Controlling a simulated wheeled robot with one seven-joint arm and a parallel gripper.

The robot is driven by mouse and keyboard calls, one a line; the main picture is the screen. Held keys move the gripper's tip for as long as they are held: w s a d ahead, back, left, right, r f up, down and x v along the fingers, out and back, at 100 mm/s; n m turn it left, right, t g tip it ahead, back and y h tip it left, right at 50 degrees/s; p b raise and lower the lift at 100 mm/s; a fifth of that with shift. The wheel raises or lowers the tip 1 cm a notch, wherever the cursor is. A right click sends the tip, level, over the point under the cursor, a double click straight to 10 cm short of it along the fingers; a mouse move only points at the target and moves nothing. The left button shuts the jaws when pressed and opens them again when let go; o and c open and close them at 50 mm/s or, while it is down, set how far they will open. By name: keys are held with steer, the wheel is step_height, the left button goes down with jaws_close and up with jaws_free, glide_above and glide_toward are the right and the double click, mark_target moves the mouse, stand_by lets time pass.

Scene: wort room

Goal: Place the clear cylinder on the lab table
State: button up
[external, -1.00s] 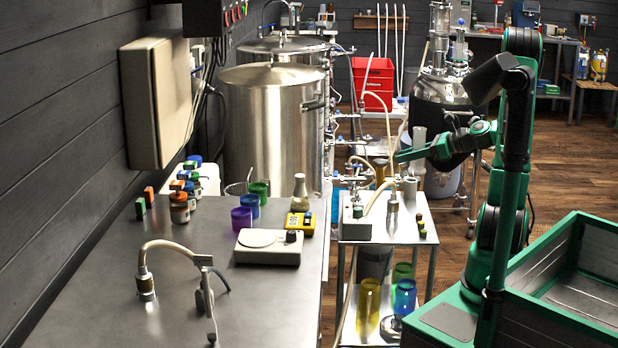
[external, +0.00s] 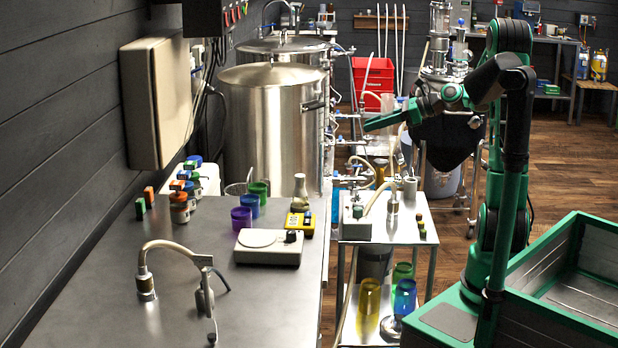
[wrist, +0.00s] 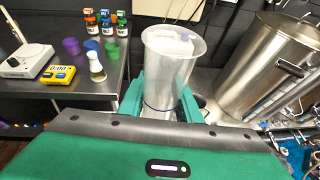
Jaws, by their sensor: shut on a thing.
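The clear cylinder (wrist: 172,62) is a tall, see-through, open-topped vessel in the wrist view. My gripper (wrist: 161,92) is shut on it, with one green finger on each side of its lower part. In the external view, my gripper (external: 385,121) is in the air above the small trolley, to the right of the lab table. The cylinder is hard to make out there. The steel lab table (external: 110,275) fills the left of the external view, and its far end shows at the left of the wrist view (wrist: 107,84).
Purple, blue and green cups, a flask (external: 300,192), a yellow timer (external: 299,224) and a white scale (external: 268,247) stand on the table. A bent-neck fixture (external: 147,285) is nearer. Steel kettles (external: 270,125) stand behind. Bare tabletop lies left of the scale.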

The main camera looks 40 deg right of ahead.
steer(key=w+a+n+g+y, duration=0.2)
steer(key=w+a+n+g, duration=0.1)
steer(key=a, duration=1.6)
steer(key=w+a+n+g+y, duration=0.3)
steer(key=a+n, duration=0.1)
steer(key=a, duration=1.6)
steer(key=s+a+n+g, duration=0.15)
steer(key=s+a, duration=0.35)
steer(key=a, duration=0.5)
steer(key=s+a+n+g, duration=0.15)
steer(key=s+a, duration=0.35)
steer(key=a, duration=0.6)
steer(key=s+a+n+g, duration=0.1)
steer(key=s+a+g, duration=0.2)
steer(key=s+a, duration=0.5)
steer(key=w+d+f, duration=0.1)
steer(key=w+f, duration=0.2)
steer(key=w, duration=0.1)
steer(key=w+d+f, duration=0.1)
steer(key=w+f, duration=0.7)
steer(key=shift+w+d, duration=0.15)
steer(key=shift+d, duration=0.25)
steer(key=shift+f, duration=2.05)
steer(key=shift+f, duration=0.1)
steer(key=o, duration=1.1)
